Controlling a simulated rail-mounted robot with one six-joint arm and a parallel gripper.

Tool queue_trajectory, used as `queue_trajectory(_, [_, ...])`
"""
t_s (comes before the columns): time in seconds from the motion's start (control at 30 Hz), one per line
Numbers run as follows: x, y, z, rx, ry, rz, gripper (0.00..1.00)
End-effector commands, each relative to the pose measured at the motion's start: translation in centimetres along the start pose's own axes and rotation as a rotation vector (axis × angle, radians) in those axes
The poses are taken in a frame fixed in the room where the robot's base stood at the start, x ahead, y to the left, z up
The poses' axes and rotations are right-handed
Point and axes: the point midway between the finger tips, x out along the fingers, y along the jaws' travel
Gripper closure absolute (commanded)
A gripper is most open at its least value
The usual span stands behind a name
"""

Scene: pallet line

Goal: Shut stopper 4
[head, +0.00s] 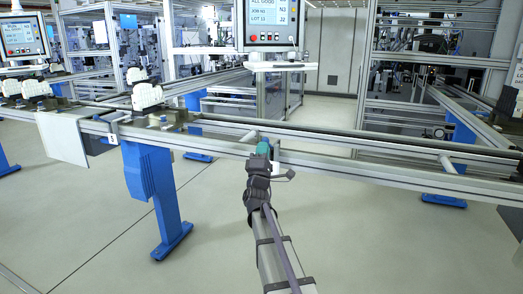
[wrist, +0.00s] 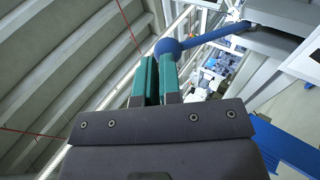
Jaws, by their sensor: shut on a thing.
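My gripper (head: 264,146) reaches the near side of the conveyor rail at mid-picture in the head view. In the wrist view, the teal fingers of my gripper (wrist: 160,75) are shut on a blue ball knob (wrist: 166,46). The knob sits at the end of a blue lever (wrist: 216,38) that runs up and to the right towards the rail. I take this lever to be the stopper's handle; no number on it can be read. In the head view my gripper hides the knob and lever. A small pale plate (head: 276,151) on the rail shows just right of my fingers.
The conveyor rail (head: 370,165) crosses the whole head view. White parts (head: 147,96) stand on it at left. A blue support leg (head: 155,195) stands left of my arm. A screen panel (head: 271,22) stands behind the rail. The floor in front is clear.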

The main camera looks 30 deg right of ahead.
Motion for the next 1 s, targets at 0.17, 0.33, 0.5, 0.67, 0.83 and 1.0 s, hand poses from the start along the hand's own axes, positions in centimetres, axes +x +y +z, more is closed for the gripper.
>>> queue_trajectory(0.17, [0.5,-0.1,0.1,-0.004,-0.003,0.004,1.0])
queue_trajectory(0.33, [0.6,-0.1,0.1,-0.005,-0.004,0.004,1.0])
queue_trajectory(0.5, [-0.8,-0.1,0.0,-0.004,-0.004,0.004,1.0])
queue_trajectory(0.67, [-4.5,0.0,-0.1,-0.004,-0.001,0.003,1.0])
queue_trajectory(0.83, [-9.0,0.4,-0.1,-0.003,-0.001,0.003,1.0])
queue_trajectory(1.0, [-12.4,0.8,-0.1,-0.002,-0.001,0.002,1.0])
